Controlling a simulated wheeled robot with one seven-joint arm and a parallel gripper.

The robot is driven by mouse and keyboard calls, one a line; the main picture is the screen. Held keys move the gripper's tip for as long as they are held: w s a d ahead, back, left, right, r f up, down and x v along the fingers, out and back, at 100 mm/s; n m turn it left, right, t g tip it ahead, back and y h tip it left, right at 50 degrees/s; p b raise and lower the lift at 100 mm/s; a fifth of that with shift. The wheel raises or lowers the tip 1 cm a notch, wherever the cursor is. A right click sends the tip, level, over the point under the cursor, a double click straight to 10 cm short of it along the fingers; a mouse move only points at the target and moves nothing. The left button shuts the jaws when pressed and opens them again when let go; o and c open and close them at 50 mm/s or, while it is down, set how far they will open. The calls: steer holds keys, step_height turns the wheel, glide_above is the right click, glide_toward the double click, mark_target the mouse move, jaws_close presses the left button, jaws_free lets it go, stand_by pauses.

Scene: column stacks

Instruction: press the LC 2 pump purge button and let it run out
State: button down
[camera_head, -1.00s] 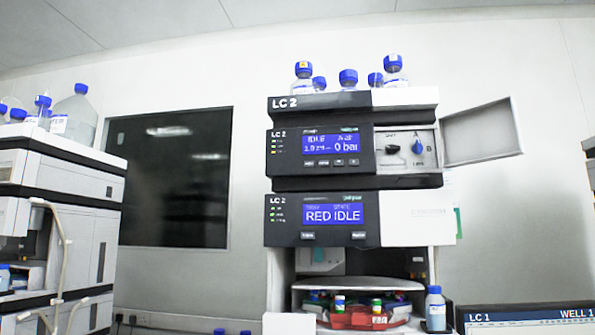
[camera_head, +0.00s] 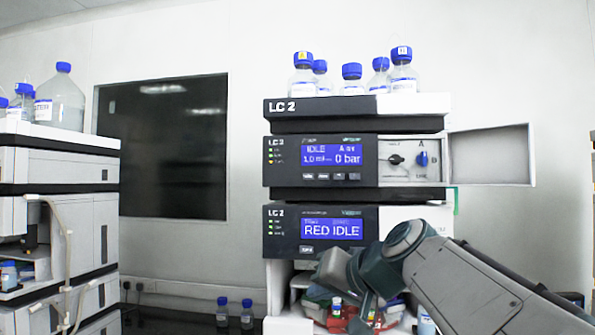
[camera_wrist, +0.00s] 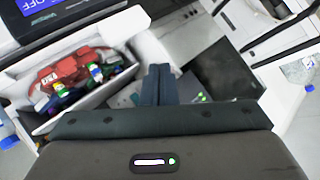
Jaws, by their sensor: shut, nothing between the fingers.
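The LC 2 stack stands in the middle of the head view. Its pump module (camera_head: 283,176) has a blue display reading IDLE and 0 bar. A row of small buttons (camera_head: 324,177) sits under that display, with labels too small to read surely. To the right is a panel with a black knob (camera_head: 396,160) and a blue knob (camera_head: 422,159), its door open. My gripper (camera_head: 362,320) is low in front of the stack, below the pump module and apart from its buttons. In the wrist view my gripper (camera_wrist: 158,72) shows its fingers together and empty.
The lower module (camera_head: 281,246) reads RED IDLE; my arm covers its right side. Below it is an open tray bay with a red rack (camera_wrist: 68,73) and vials. The open door (camera_head: 490,156) juts out right. Bottles (camera_head: 352,75) stand on top. Another stack (camera_head: 60,165) is at left.

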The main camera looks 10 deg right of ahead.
mark_target(328, 174)
step_height(328, 174, up, 20)
steer(key=w+t+y+p, duration=0.1)
steer(key=t+p, duration=0.2)
steer(key=p, duration=0.1)
steer(key=shift+d+t+y, duration=0.3)
steer(key=shift+d+y, duration=0.1)
steer(key=shift+d, duration=0.05)
steer(key=shift+w, duration=0.25)
steer(key=w+p, duration=0.1)
steer(key=w, duration=0.1)
steer(key=w+d+p, duration=0.1)
steer(key=w, duration=0.1)
steer(key=w+d+p, duration=0.1)
steer(key=w, duration=0.2)
steer(key=shift+d, duration=0.15)
steer(key=shift+w+d, duration=0.25)
steer(key=shift+w, duration=0.35)
stand_by(0.4)
steer(key=shift+w+d, duration=0.1)
steer(key=shift+w, duration=0.3)
